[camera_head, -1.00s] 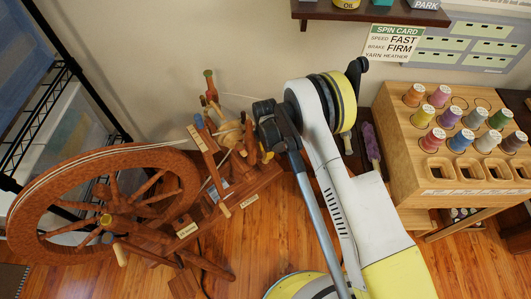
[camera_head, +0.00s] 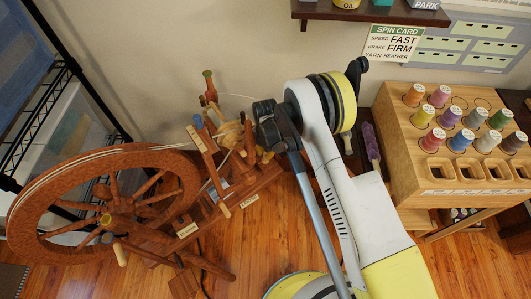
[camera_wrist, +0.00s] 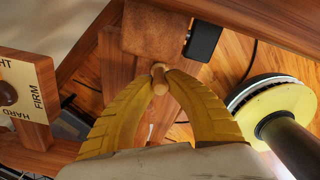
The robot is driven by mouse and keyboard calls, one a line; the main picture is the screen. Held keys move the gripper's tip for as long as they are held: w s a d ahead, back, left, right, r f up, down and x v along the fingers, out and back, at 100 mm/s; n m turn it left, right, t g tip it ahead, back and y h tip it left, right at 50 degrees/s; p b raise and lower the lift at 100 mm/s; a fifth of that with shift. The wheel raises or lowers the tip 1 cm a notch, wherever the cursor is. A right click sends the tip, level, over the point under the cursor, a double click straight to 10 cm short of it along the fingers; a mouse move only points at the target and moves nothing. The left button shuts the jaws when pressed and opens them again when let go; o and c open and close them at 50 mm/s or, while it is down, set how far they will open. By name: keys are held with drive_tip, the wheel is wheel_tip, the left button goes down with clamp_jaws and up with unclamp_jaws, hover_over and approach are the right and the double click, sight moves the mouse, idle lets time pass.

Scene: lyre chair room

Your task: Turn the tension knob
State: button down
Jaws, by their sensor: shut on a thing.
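The wooden spinning wheel (camera_head: 30,205) stands at the left in the head view, with its upright flyer parts (camera_head: 210,90) beside my arm. In the wrist view, my gripper (camera_wrist: 160,78) has its two yellow fingers closed on a small round-ended wooden knob (camera_wrist: 159,86). I cannot tell from its shape alone whether this is the tension knob. A dial plate (camera_wrist: 30,95) marked FIRM and HARD, with a dark round knob (camera_wrist: 8,93), is at the left, apart from the fingers. In the head view my arm mostly hides the gripper and the held knob.
A wooden rack (camera_head: 400,165) of thread spools stands at the right. A SPIN CARD (camera_head: 394,43) on the wall reads speed FAST, brake FIRM, yarn HEATHER. A black wire shelf (camera_head: 75,70) stands at the left. Wooden beams and a brown block (camera_wrist: 155,33) lie close beyond the fingertips.

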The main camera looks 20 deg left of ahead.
drive_tip(key=shift+n, duration=0.6)
drive_tip(key=c, duration=1.3)
unclamp_jaws()
drive_tip(key=shift+r, duration=0.1)
wheel_tip(320, 180, up, 12)
